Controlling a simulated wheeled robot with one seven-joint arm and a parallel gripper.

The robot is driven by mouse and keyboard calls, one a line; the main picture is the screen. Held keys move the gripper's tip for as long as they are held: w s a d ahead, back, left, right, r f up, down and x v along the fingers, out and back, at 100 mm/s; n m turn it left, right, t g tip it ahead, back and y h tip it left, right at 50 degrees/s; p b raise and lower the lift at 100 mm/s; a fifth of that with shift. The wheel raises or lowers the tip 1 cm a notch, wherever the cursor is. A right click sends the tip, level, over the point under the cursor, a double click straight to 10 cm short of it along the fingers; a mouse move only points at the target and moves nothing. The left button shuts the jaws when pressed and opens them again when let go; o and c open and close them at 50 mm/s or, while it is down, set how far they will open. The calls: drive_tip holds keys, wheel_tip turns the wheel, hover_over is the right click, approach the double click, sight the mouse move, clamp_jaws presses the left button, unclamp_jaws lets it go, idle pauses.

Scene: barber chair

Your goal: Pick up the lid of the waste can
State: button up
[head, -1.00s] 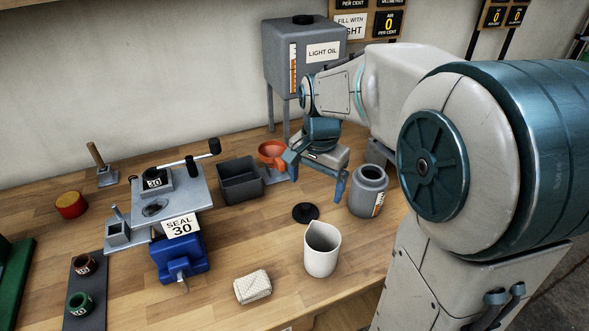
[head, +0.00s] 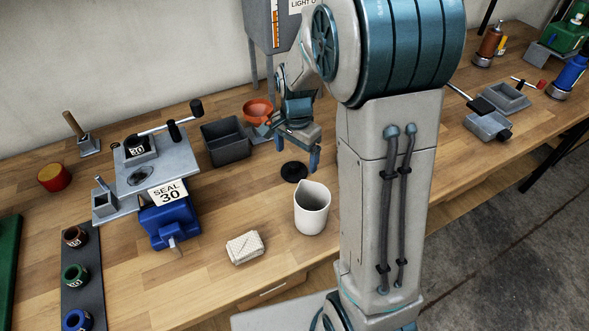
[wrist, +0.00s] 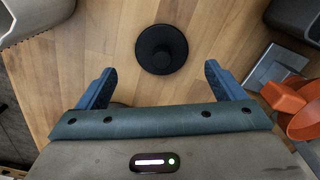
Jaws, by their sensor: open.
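A round black lid (head: 294,172) with a knob lies flat on the wooden bench, behind the white beaker. It also shows at the top middle of the wrist view (wrist: 161,49), a short way beyond my fingertips. My gripper (head: 296,150) is open and empty, just behind and above the lid in the head view. In the wrist view its two blue fingers (wrist: 159,69) are spread, one on each side of the lid's line, not touching it. I cannot pick out the waste can for sure; my arm hides part of the bench.
A white beaker (head: 311,210) stands in front of the lid. A dark open bin (head: 225,150) stands to its left, with an orange funnel (head: 258,110) behind. A blue vise (head: 168,226) and a white folded cloth (head: 245,248) are farther left and forward.

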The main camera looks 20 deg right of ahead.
sight(294, 164)
drive_tip(key=f, duration=0.4)
drive_tip(key=shift+a+f, duration=0.2)
drive_tip(key=c, duration=1)
drive_tip(key=shift+r, duration=0.1)
drive_tip(key=shift+c, duration=0.2)
